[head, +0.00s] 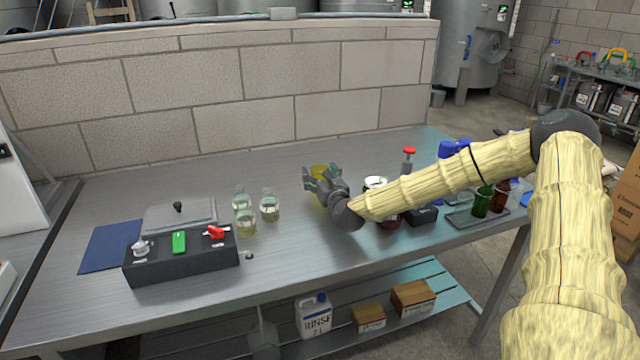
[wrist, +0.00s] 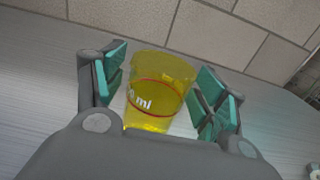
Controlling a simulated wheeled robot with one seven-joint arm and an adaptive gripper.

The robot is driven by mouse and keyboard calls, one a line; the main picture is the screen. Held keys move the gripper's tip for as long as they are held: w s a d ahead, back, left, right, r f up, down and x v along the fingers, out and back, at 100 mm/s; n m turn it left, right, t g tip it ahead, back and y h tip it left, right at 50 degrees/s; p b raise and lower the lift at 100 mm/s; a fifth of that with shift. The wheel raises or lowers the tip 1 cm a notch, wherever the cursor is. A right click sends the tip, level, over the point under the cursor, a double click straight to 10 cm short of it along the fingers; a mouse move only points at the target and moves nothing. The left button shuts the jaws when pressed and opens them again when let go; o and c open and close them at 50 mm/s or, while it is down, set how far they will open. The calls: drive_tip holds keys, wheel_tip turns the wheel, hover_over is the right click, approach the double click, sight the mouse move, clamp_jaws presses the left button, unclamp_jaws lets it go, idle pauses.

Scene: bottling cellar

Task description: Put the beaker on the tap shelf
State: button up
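The beaker (wrist: 158,92) is yellow and see-through, with a red ring and white "ml" print. In the wrist view it stands between the two teal finger pads of my gripper (wrist: 162,95). The pads look a little apart from its sides, and the gripper looks open around it. In the head view the beaker (head: 319,170) is mostly hidden behind my gripper (head: 312,182), over the middle of the steel bench. I cannot pick out the tap shelf with certainty in either view.
A black control box (head: 182,257) with a red lever is at the front left. Right of the gripper are a white-topped jar (head: 375,183), a red-topped bottle (head: 407,162) and a tray (head: 478,219) with bottles. A block wall (head: 220,110) runs behind.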

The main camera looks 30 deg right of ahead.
drive_tip(key=c, duration=0.9)
